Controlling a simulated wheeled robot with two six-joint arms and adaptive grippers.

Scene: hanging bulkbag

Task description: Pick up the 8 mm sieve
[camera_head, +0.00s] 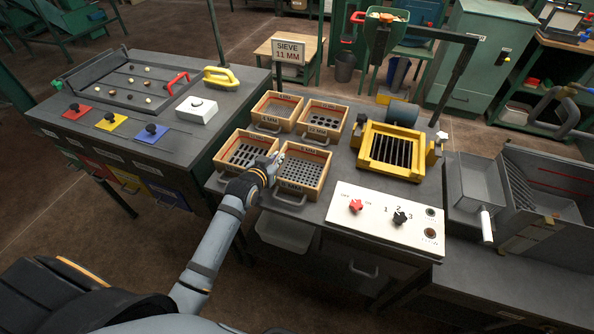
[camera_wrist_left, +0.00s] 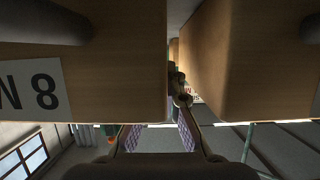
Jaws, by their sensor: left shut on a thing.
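The 8 mm sieve (camera_head: 303,170) is the front right of the wooden-framed sieves on the grey bench, with a perforated bottom and a front handle. My left gripper (camera_head: 276,158) reaches in from the left and is shut at its left wall, beside the neighbouring front left sieve (camera_head: 243,150). In the left wrist view the sieve's frame (camera_wrist_left: 110,85) fills the left, with an upside-down label showing an 8. The neighbouring sieve (camera_wrist_left: 245,60) is on the right, across a narrow gap. The fingertips are partly hidden there. My right gripper is not in view.
Two more sieves, rear left (camera_head: 277,108) and rear right (camera_head: 321,118), stand close behind. A yellow sieve holder (camera_head: 391,150) and a white control panel (camera_head: 385,215) lie to the right. A sign (camera_head: 289,50) reads SIEVE 11 MM. A sorting table (camera_head: 130,85) stands left.

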